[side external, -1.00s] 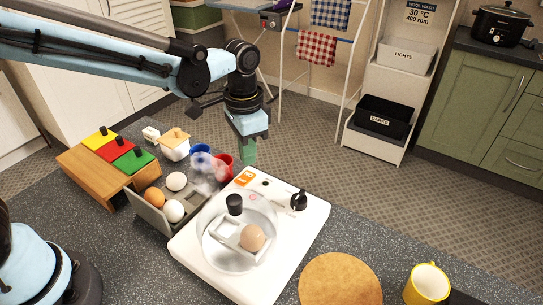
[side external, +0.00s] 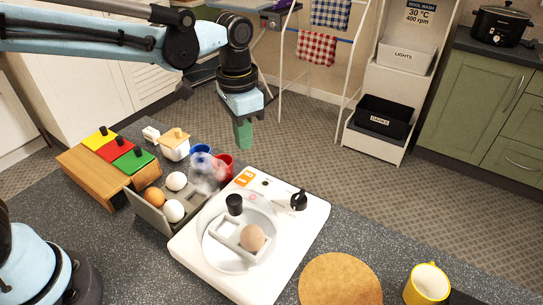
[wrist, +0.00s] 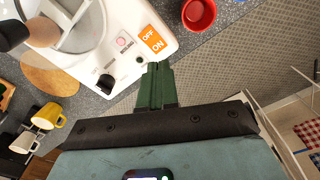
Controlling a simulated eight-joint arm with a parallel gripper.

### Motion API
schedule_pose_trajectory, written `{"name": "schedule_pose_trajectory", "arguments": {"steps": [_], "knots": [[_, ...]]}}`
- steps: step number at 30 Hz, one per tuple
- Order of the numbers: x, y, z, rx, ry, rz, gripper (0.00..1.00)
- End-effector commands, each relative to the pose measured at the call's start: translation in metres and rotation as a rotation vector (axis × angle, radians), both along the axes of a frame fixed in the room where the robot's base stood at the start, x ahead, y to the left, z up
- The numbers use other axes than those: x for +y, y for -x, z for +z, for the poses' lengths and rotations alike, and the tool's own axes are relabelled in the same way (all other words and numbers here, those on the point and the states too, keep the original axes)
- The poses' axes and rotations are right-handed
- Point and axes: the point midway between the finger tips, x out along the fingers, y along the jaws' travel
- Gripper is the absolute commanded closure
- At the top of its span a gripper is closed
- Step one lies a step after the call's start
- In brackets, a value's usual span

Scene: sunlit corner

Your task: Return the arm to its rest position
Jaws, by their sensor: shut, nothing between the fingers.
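My gripper (side external: 243,135) hangs in the air above the far edge of the counter, pointing down, with its green fingers together and nothing between them. In the wrist view the green fingers (wrist: 155,88) also lie closed side by side. My gripper is apart from everything, above and behind the red cup (side external: 223,165). The white cooker (side external: 300,222) stands below and nearer, with a clear lidded pan (side external: 210,250) on it. A brown egg (side external: 252,237) shows at the pan.
A round board (side external: 340,280) and yellow mug (side external: 427,285) are at right. A drying rack (side external: 350,90) stands behind.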

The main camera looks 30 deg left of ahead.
Motion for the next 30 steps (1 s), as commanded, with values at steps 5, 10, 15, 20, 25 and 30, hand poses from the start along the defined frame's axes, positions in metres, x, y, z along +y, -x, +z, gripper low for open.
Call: {"name": "schedule_pose_trajectory", "arguments": {"steps": [5, 10, 15, 20, 25, 30], "knots": [[0.026, 0.017, 0.016, -0.094, 0.028, 0.086, 1.0], [0.053, 0.039, 0.027, -0.213, 0.061, 0.19, 1.0], [0.077, 0.063, 0.03, -0.334, 0.094, 0.291, 1.0], [0.097, 0.084, 0.025, -0.444, 0.122, 0.382, 1.0], [0.111, 0.1, 0.018, -0.537, 0.144, 0.454, 1.0], [0.117, 0.106, 0.013, -0.581, 0.155, 0.485, 1.0]]}}
